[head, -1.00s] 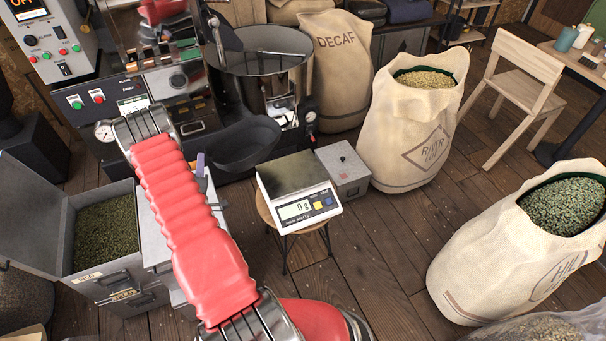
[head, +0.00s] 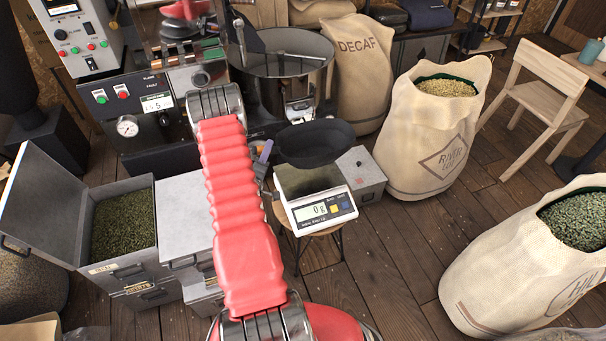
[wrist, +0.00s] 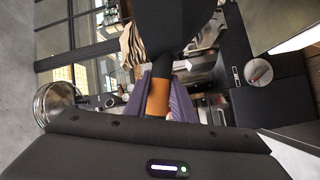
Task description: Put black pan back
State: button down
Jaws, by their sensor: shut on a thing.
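The black pan (head: 315,143) shows in the head view above the back of the scale (head: 318,211), overlapping its platform. The display reads 0 g. How high the pan is cannot be told. My gripper (head: 264,152) is at the pan's left side, mostly hidden behind my red arm. In the wrist view its purple fingers (wrist: 158,108) are shut on the pan's orange-brown handle (wrist: 157,97), with the pan's dark body (wrist: 175,25) beyond them. The inside of the pan looks dark; any contents cannot be made out.
The scale stands on a small wooden stool beside a grey box (head: 362,176). The roaster's round cooling drum (head: 282,65) is behind. An open bin of green beans (head: 98,268) is at left. Sacks (head: 425,150) stand at right, with bare floor between.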

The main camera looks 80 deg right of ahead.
jog(key=shift+f, duration=2.95)
jog(key=shift+f, duration=1.95)
jog(key=c, duration=1.5)
grip_release()
jog(key=shift+f, duration=0.1)
jog(key=a, duration=1.2)
jog(key=shift+w, duration=0.2)
